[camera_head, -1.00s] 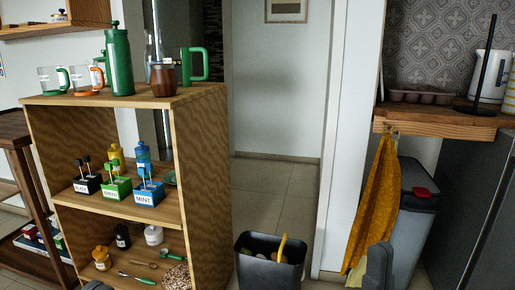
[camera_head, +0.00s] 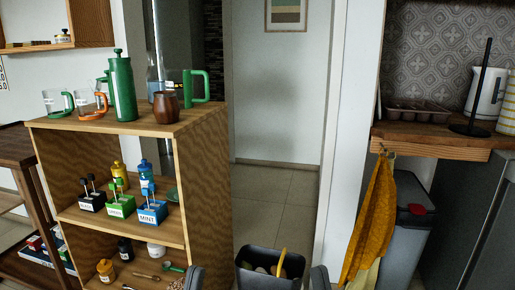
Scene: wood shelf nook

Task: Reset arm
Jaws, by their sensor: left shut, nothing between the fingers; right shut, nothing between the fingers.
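Only the dark grey tops of my two grippers show at the bottom edge of the head view. My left gripper (camera_head: 195,279) is in front of the shelf's lower right corner. My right gripper (camera_head: 319,279) is just right of the black bin. Both are shut, and nothing shows held in them. Most of both arms is out of view.
A wooden shelf (camera_head: 205,150) on the left carries a green bottle (camera_head: 122,88), mugs, labelled blocks and small jars. A black bin (camera_head: 272,257) stands in front. A yellow cloth (camera_head: 372,220) hangs from the right counter (camera_head: 430,142). The floor behind the bin is clear.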

